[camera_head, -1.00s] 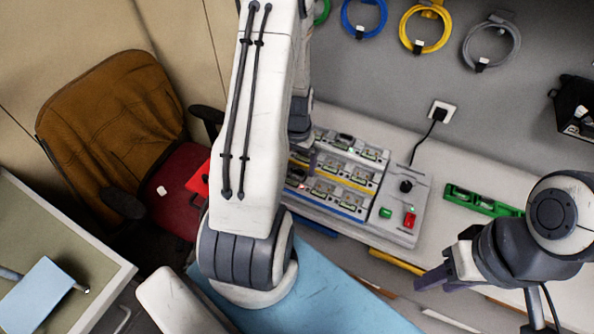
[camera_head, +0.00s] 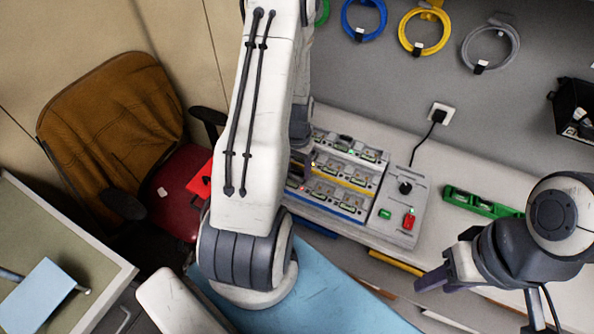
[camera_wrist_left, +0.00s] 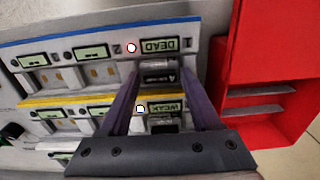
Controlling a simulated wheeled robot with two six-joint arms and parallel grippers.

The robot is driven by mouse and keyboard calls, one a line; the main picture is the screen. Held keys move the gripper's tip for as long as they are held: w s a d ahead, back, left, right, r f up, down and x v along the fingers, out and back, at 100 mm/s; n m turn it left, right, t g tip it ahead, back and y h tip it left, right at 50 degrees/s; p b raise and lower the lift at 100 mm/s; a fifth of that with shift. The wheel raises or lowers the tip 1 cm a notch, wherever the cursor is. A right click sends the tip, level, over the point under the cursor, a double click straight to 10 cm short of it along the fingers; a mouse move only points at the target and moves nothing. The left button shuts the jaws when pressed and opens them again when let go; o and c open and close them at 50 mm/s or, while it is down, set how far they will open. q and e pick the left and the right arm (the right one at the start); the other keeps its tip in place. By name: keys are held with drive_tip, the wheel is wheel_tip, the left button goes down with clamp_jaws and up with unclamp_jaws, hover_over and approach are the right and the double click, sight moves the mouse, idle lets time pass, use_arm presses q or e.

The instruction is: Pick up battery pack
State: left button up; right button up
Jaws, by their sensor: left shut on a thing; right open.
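A dark grey battery pack (camera_wrist_left: 158,76) sits at a slot labelled DEAD in the charging rack, seen in the left wrist view. My left gripper (camera_wrist_left: 161,70) has one finger on each side of this pack and is shut on it. The pack still appears to be at its slot. A second dark pack (camera_wrist_left: 163,123) is at the slot labelled WEAK, between the fingers and nearer the palm. In the head view my left arm hides this end of the rack (camera_head: 345,180). My right gripper (camera_head: 440,278) is open and empty at the lower right.
A red bin (camera_wrist_left: 265,60) stands close beside the rack's labelled end. A control panel (camera_head: 402,205) with green and red buttons adjoins the rack's other end. A chair (camera_head: 115,130) stands at left.

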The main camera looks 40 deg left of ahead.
sight(300, 172)
use_arm(q)
drive_tip(key=shift+r, duration=0.45)
drive_tip(key=r+b, duration=0.2)
drive_tip(key=r, duration=0.1)
drive_tip(key=shift+w+d+r, duration=0.1)
drive_tip(key=shift+d+r, duration=0.05)
drive_tip(key=shift+d, duration=0.2)
drive_tip(key=d+r+b, duration=0.2)
drive_tip(key=d+r, duration=0.4)
drive_tip(key=d, duration=0.5)
drive_tip(key=shift+w+r+b, duration=0.35)
